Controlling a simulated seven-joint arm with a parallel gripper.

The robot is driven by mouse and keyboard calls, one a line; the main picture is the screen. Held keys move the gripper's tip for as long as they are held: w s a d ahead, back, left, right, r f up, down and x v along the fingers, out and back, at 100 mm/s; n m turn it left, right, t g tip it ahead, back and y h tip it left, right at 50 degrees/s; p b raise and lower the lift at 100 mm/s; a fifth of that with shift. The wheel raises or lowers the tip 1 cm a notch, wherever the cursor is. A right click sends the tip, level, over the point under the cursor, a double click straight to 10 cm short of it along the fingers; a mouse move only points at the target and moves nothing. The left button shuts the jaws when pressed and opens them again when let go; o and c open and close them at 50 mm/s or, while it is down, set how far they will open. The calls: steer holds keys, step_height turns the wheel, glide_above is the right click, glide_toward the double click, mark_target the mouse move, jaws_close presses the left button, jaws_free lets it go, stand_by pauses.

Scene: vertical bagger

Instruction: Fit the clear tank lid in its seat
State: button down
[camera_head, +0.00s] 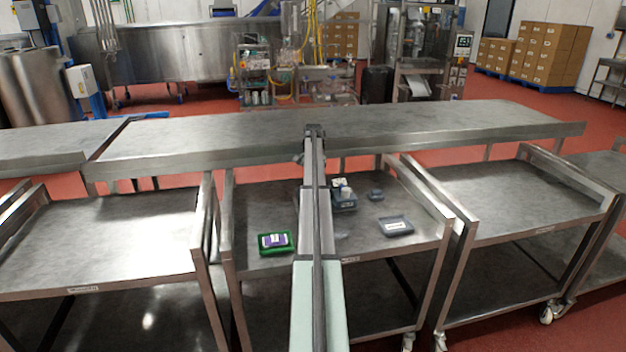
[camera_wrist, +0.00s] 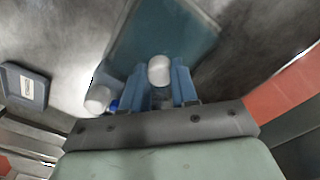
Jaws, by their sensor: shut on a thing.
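In the wrist view, my gripper (camera_wrist: 160,80) has its two blue fingers closed on either side of a round white knob. The knob appears to belong to the clear tank lid (camera_wrist: 185,38), a see-through bluish panel stretching beyond the fingertips. In the head view, my arm hides the gripper and the lid cannot be made out with certainty. A dark device with a white top (camera_head: 343,195) stands on the middle cart, just right of my arm and partly hidden by it. The seat itself cannot be made out.
On the middle cart (camera_head: 262,205) lie a green tray (camera_head: 275,243) with a labelled item, a dark grey labelled tray (camera_head: 396,226) and a small grey piece (camera_head: 375,195). The grey tray also shows in the wrist view (camera_wrist: 25,87). A long steel table (camera_head: 430,122) runs behind.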

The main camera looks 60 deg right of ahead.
steer(key=shift+f, duration=0.55)
stand_by(0.6)
steer(key=shift+c, duration=2)
jaws_free()
steer(key=shift+r, duration=3.5)
